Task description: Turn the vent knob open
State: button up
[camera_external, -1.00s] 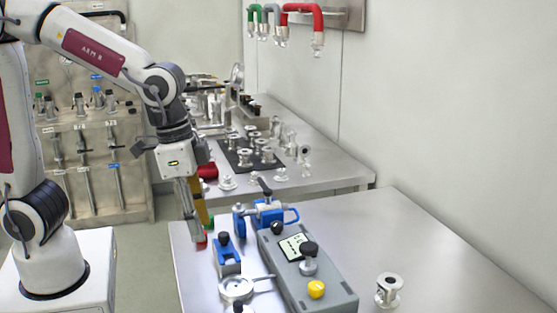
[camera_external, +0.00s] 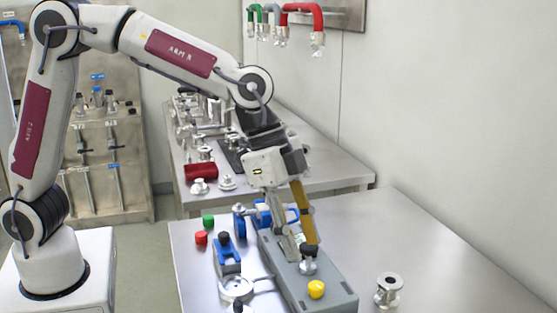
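The fingertips are apart and overlap the knob in the picture. I cannot tell whether they touch it or grip it. The box's small display is hidden behind my gripper. The knob's turn position is not readable.
A yellow button (camera_external: 316,289) sits in front of the knob. Blue clamp parts (camera_external: 226,256), a round silver part (camera_external: 236,288), a red cap (camera_external: 201,238) and a green cap (camera_external: 208,221) lie to the left. A silver flanged fitting (camera_external: 388,290) stands right; the table (camera_external: 440,255) beyond is clear.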

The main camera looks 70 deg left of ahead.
aim_at(315, 285)
jog(key=shift+f, duration=0.15)
dwell(0.4)
jog(key=shift+x, duration=3.75)
grip_shut()
